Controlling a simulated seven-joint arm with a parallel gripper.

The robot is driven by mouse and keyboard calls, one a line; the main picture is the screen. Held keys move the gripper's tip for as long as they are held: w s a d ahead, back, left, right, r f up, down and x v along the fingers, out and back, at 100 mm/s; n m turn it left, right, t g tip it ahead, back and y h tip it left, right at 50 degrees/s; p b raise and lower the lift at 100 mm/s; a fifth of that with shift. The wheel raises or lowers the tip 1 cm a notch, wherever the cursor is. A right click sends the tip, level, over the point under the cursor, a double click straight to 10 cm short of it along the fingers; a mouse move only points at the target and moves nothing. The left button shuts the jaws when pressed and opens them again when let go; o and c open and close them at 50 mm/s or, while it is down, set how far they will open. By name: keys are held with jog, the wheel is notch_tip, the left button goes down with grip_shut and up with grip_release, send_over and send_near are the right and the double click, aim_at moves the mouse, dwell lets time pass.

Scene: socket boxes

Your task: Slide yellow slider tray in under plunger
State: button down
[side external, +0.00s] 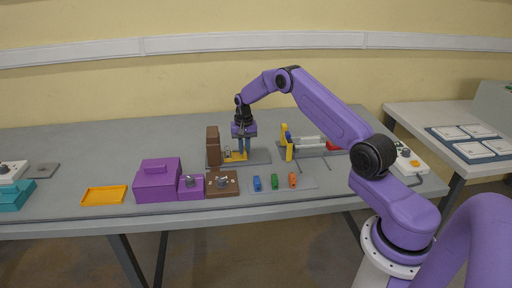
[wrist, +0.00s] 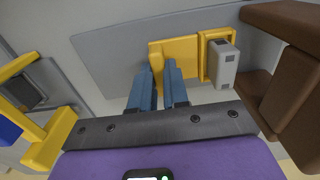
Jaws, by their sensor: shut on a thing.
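The yellow slider tray (side external: 236,157) lies on a grey base plate on the table. In the wrist view the tray (wrist: 189,50) has a plain plate at its left and a raised rim around a grey socket box (wrist: 223,64) at its right. My gripper (side external: 244,157) points down over the tray's right part. Its blue fingers (wrist: 160,85) are shut on the tray's near part; the exact contact is partly hidden. The brown press (side external: 213,146) stands upright just left of the tray. Its brown parts (wrist: 290,70) fill the right of the wrist view. I cannot make out the plunger itself.
A yellow-and-white fixture (side external: 288,142) stands close to the right of my gripper. In front are blue, green and orange pieces (side external: 274,182), a brown block (side external: 222,184) and a purple box (side external: 158,182). An orange tray (side external: 104,195) lies farther left.

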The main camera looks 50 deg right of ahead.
aim_at(240, 156)
jog(key=shift+w+a, duration=0.6)
jog(key=shift+w, duration=0.05)
jog(key=c, duration=1.1)
grip_release()
jog(key=shift+r, duration=0.15)
notch_tip(240, 156, up, 17)
jog(key=shift+r, duration=0.1)
